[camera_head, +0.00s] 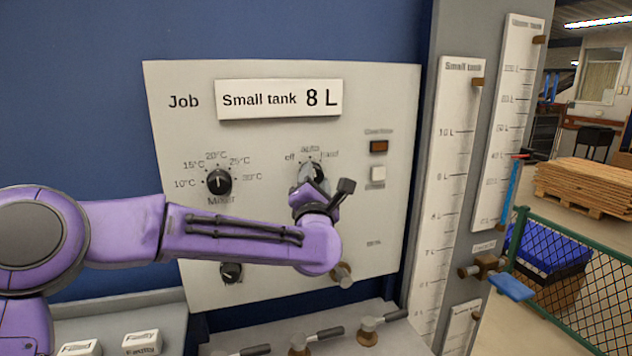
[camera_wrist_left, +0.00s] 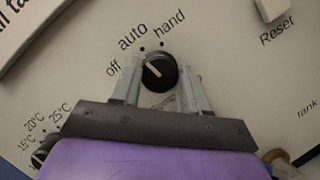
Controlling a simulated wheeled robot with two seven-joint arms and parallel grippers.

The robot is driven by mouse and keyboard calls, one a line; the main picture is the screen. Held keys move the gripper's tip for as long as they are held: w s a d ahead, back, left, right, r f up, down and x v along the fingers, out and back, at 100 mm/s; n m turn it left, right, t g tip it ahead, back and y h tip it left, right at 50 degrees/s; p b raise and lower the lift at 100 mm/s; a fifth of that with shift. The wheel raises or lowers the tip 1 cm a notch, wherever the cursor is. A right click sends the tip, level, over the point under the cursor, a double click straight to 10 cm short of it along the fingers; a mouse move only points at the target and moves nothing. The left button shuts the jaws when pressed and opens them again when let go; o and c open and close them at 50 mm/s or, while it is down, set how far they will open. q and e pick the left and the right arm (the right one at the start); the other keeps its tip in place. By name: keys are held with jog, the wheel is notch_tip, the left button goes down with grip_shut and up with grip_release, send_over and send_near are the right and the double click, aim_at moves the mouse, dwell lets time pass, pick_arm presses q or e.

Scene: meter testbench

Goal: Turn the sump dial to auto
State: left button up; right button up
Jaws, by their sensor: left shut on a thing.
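The sump dial is a round black knob with a pale pointer line, under the labels off, auto and hand; it shows in the left wrist view (camera_wrist_left: 160,72). Its line points up and left, roughly between the off and auto labels; the exact position is hard to tell. In the head view the dial (camera_head: 313,171) is partly hidden by my left gripper (camera_head: 311,183). My left gripper is shut on the dial, with one finger on each side of it in the wrist view (camera_wrist_left: 162,84). My right gripper is not in view.
The Mixer dial (camera_head: 219,182) is to the left on the same panel (camera_head: 385,95). Another black knob (camera_head: 231,272) and several valve handles are below my left arm.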

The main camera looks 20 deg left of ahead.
pick_arm(q)
jog(key=shift+a+m+h, duration=0.15)
jog(key=shift+m+h, duration=0.15)
jog(key=shift+m, duration=0.7)
jog(key=shift+p, duration=0.3)
jog(key=o, duration=1.1)
jog(key=shift+a, duration=0.1)
jog(key=shift+c, duration=0.2)
jog(key=b+v, duration=0.5)
jog(key=v, duration=0.5)
jog(key=shift+s+a, duration=0.1)
jog(key=shift+s, duration=0.1)
